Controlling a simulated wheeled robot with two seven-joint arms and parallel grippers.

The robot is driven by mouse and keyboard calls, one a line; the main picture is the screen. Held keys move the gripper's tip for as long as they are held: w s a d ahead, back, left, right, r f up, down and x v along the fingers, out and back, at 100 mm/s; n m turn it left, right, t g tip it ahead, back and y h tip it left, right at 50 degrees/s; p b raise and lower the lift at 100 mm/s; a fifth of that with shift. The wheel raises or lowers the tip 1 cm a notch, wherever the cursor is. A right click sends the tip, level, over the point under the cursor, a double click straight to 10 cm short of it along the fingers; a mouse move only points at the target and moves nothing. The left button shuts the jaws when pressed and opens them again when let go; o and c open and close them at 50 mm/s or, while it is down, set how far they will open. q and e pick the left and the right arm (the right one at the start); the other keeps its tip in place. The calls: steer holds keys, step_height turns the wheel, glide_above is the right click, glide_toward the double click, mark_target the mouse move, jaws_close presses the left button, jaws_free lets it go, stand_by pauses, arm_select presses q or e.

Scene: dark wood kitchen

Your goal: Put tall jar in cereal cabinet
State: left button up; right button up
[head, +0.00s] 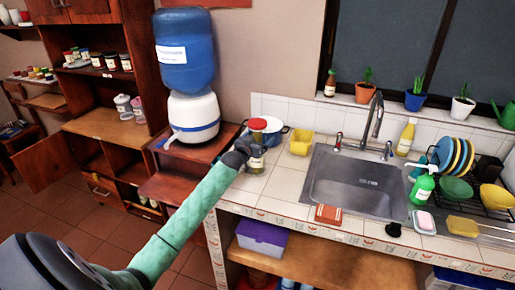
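A tall jar with a red lid (257,125) and a pale label stands upright at the back left corner of the tiled counter. My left gripper (254,149) is at the jar's upper body and covers part of it. The fingers are small and dark, and I cannot tell whether they are closed on the jar. A wooden cabinet (108,128) with jars on its shelves stands at the left, with open compartments below. No label shows which part is for cereal. My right gripper is not in view.
A blue water dispenser (186,60) stands on a low wooden stand between cabinet and counter. A blue-white pot (273,137) and a yellow container (301,142) sit close to the jar. The sink (362,184) is to the right. An open door (45,162) juts out at the left.

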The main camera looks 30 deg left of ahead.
arm_select(q)
steer(key=shift+w, duration=0.25)
steer(key=c, duration=1.3)
steer(key=shift+c, duration=1.4)
steer(key=shift+r, duration=0.1)
